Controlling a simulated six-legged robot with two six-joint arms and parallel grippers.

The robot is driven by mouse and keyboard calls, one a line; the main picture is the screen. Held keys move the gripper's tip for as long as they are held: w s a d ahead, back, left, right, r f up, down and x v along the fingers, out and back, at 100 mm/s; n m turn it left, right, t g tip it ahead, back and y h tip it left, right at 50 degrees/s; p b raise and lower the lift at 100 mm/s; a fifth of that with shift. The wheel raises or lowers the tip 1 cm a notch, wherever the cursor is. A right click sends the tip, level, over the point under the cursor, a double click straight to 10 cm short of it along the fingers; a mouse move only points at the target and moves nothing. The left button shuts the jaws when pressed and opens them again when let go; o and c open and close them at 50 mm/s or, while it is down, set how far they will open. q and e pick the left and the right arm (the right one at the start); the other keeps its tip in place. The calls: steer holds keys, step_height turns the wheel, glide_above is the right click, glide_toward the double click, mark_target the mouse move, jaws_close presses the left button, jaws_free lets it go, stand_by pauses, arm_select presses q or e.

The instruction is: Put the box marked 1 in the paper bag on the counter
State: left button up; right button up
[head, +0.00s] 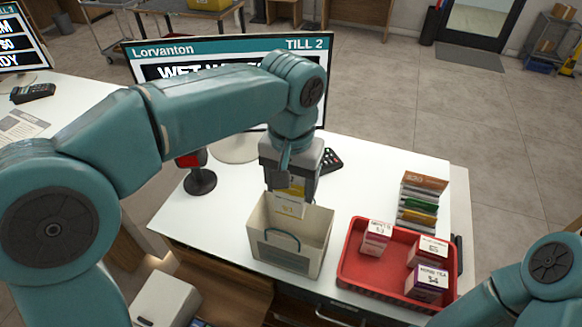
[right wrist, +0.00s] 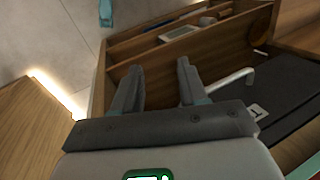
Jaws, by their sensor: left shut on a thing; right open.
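A white and yellow box (head: 290,204) is held in my left gripper (head: 291,184), which points down over the paper bag. The box's mark is too small to read surely, though it may end in 1. The beige paper bag (head: 288,255) stands upright and open on the white counter, with a dark handle on its front. The box's lower end is at the bag's mouth; how deep it reaches I cannot tell. My right gripper (right wrist: 157,85) is open and empty in the right wrist view, above a wooden drawer or shelf area.
A red tray (head: 349,275) right of the bag holds three small boxes (head: 376,238). A rack of coloured packets (head: 421,203) stands behind it. A till screen (head: 200,50), card reader (head: 331,160) and red-black scanner (head: 198,175) are behind the bag.

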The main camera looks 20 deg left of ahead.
arm_select(q)
step_height(320, 180, down, 13)
steer(key=b, duration=1.1)
steer(key=shift+r, duration=0.1)
steer(key=o, duration=1.2)
steer(key=shift+c, duration=0.2)
step_height(320, 180, up, 16)
steer(key=p, duration=0.2)
steer(key=shift+r+p, duration=0.15)
steer(key=shift+p, duration=0.25)
step_height(320, 180, up, 7)
steer(key=p, duration=0.8)
steer(key=shift+r, duration=0.1)
steer(key=shift+s, duration=0.15)
